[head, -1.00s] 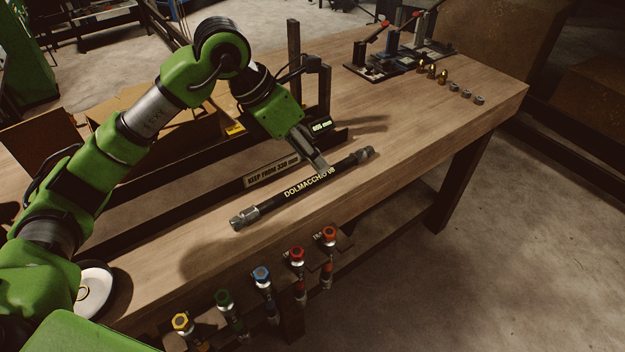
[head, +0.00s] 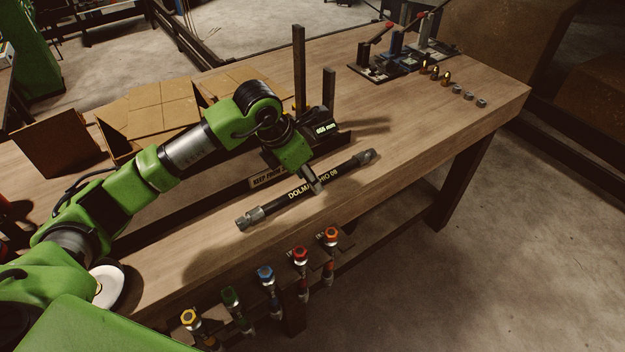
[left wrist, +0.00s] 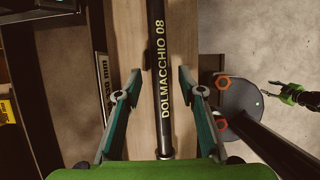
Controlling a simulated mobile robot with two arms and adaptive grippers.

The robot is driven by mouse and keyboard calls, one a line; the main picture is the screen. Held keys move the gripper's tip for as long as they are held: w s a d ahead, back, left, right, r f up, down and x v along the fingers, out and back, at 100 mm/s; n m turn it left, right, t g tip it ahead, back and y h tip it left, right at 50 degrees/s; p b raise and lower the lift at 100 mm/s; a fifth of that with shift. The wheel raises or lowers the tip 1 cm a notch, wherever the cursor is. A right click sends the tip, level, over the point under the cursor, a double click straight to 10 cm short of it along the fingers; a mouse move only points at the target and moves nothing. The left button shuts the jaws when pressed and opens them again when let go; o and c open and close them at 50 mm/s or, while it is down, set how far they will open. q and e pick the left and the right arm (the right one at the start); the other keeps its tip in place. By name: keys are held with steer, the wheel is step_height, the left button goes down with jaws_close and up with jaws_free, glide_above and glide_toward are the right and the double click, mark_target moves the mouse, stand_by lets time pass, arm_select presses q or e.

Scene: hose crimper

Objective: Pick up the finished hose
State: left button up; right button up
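The finished hose (head: 276,205) is black with metal fittings at both ends and lettering reading DOLMACCHIO 08. It lies along the bench near its front edge. My left gripper (head: 317,186) is over the hose's middle, pointing down. In the left wrist view, the hose (left wrist: 160,60) runs between the two spread fingers of my left gripper (left wrist: 160,80), with a gap on each side. The finger pads look level with or just above it. A small green gripper, apparently my right one (left wrist: 283,92), shows at the right edge; its fingers are too small to judge.
A black length gauge with a display (head: 325,129) stands just behind the hose. Hoses with coloured caps hang in a rack (head: 345,240) at the bench's front edge. Cardboard boxes (head: 160,105) are at the back left. Clamps (head: 400,60) and brass fittings (head: 445,78) stand at the far right.

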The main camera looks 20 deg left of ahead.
arm_select(q)
steer(key=shift+x, duration=1.15)
jaws_close()
steer(key=shift+w+r, duration=0.1)
